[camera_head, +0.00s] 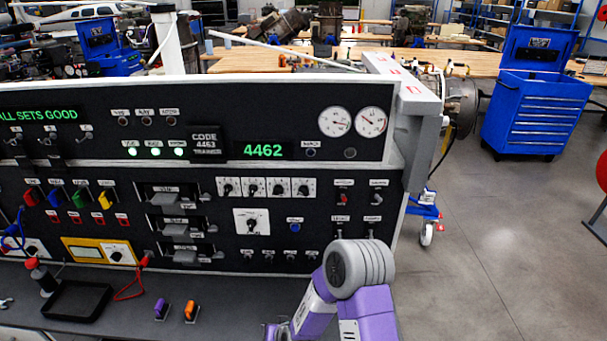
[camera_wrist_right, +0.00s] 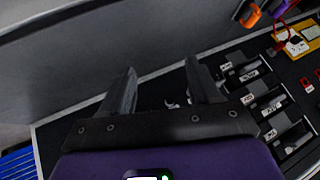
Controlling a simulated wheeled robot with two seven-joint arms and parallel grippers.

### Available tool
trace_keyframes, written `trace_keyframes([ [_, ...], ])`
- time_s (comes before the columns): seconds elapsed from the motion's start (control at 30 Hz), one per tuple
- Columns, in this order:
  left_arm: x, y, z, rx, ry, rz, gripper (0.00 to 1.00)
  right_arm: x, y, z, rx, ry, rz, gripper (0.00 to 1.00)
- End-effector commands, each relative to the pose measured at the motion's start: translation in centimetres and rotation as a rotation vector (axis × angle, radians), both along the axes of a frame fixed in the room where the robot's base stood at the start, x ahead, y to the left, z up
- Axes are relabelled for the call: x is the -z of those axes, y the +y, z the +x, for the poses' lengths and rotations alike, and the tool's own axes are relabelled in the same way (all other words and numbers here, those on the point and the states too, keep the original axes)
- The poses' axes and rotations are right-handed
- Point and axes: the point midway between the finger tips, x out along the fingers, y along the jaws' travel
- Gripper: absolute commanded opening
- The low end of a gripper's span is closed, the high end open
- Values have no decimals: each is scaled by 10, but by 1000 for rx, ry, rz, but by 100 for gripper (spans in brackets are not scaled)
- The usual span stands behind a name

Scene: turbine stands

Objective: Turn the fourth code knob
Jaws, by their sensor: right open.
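The fourth code knob (camera_head: 304,188) is the rightmost in a row of small white-plated knobs on the black panel. The green code display (camera_head: 263,151) above it reads 4462. The placard (camera_head: 206,145) beside the display reads CODE 4463 TRANSIT. My right arm rises at the bottom of the head view, below and right of the knobs, with its hand mostly cut off by the lower edge. In the right wrist view my right gripper (camera_wrist_right: 160,88) is open, with nothing between its fingers, and apart from the knob. My left gripper is out of view.
A larger single knob (camera_head: 252,221) sits below the row. Three drawer-like handles (camera_head: 178,226) stick out to the left. A black tray (camera_head: 77,300), a purple plug and an orange plug (camera_head: 191,311) are on the front ledge. Open floor lies right of the console.

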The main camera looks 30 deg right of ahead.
Motion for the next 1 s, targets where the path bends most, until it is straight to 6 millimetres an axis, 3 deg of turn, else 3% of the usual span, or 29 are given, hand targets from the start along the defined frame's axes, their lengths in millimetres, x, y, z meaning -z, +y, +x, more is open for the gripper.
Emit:
trace_keyframes([
  [0.03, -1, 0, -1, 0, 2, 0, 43, -44, -28, 41, 87, -152, -46, 62],
  [0.13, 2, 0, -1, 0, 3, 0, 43, -125, -78, 92, 249, -410, -119, 62],
  [0.2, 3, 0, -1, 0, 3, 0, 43, -180, -108, 111, 347, -561, -158, 62],
  [0.3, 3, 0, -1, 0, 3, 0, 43, -242, -139, 122, 456, -722, -195, 62],
  [0.4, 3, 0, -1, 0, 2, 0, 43, -280, -158, 123, 526, -818, -217, 62],
  [0.53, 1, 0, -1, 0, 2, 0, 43, -299, -169, 125, 563, -866, -228, 62],
  [1.0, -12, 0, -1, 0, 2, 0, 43, -300, -201, 176, 562, -867, -229, 62],
])
